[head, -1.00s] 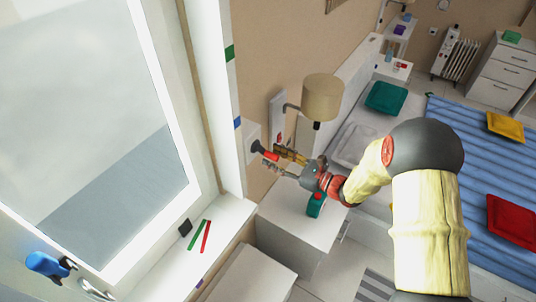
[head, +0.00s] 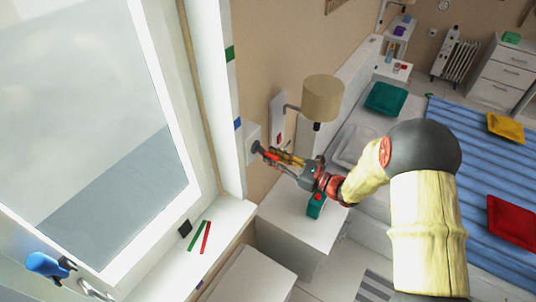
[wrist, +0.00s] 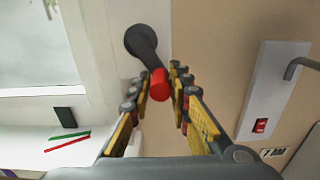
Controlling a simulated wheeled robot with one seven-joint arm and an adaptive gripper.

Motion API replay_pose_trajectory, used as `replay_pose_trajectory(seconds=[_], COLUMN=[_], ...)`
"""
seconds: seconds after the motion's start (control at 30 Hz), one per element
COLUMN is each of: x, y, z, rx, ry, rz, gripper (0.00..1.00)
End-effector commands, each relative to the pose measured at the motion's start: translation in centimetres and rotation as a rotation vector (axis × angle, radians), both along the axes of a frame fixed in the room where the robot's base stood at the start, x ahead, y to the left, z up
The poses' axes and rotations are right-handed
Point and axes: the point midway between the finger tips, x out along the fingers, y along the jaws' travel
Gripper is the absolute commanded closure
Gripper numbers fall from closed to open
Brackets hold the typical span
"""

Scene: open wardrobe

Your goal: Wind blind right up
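A dark grey crank (wrist: 143,42) with a red knob (wrist: 160,86) sticks out from a pale wall box (head: 251,134) beside the window frame. The red knob also shows in the head view (head: 270,155). My gripper (head: 274,155) reaches the crank from the right. The window (head: 95,130) fills the left of the head view. I cannot make out the blind clearly on it.
The sill (head: 170,255) carries a green and a red stick (head: 204,237) and a small black block (head: 185,228). A white bedside cabinet (head: 300,238) is below. A wall plate with a red switch (wrist: 260,125) is to the right.

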Motion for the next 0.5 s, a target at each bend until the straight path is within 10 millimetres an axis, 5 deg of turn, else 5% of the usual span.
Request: replay_pose_trajectory(seconds=[0.5], x=[0.51], y=[-0.35], z=[0.58], rx=[0.000], ry=[-0.002], rz=[-0.002], gripper=[0.86])
